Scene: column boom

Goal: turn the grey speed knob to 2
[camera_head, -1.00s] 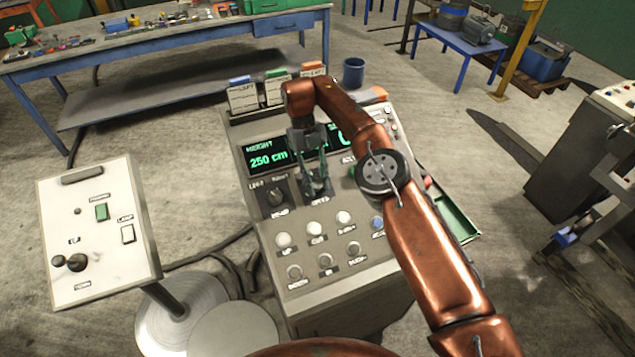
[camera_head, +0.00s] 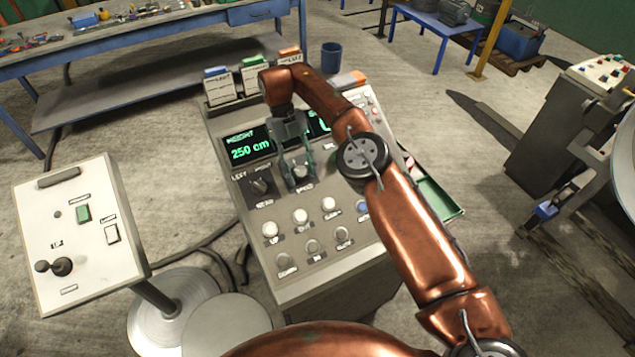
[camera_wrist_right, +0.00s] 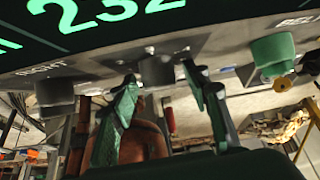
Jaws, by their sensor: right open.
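The grey speed knob (camera_head: 299,172) is on the sloped console, above its SPEED label and below the green displays. My right gripper (camera_head: 299,178) reaches down over it from the far side, open, with a finger on each side of the knob. In the right wrist view the grey knob (camera_wrist_right: 157,71) sits between the tips of the two open fingers (camera_wrist_right: 162,78); I cannot tell whether they touch it. The knob's pointer and scale cannot be read. My left gripper is not in view.
A dark selector knob (camera_head: 260,184) is close left of the speed knob. Pale push buttons (camera_head: 301,216) are in rows below it. A white control panel (camera_head: 78,232) on a post stands at left.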

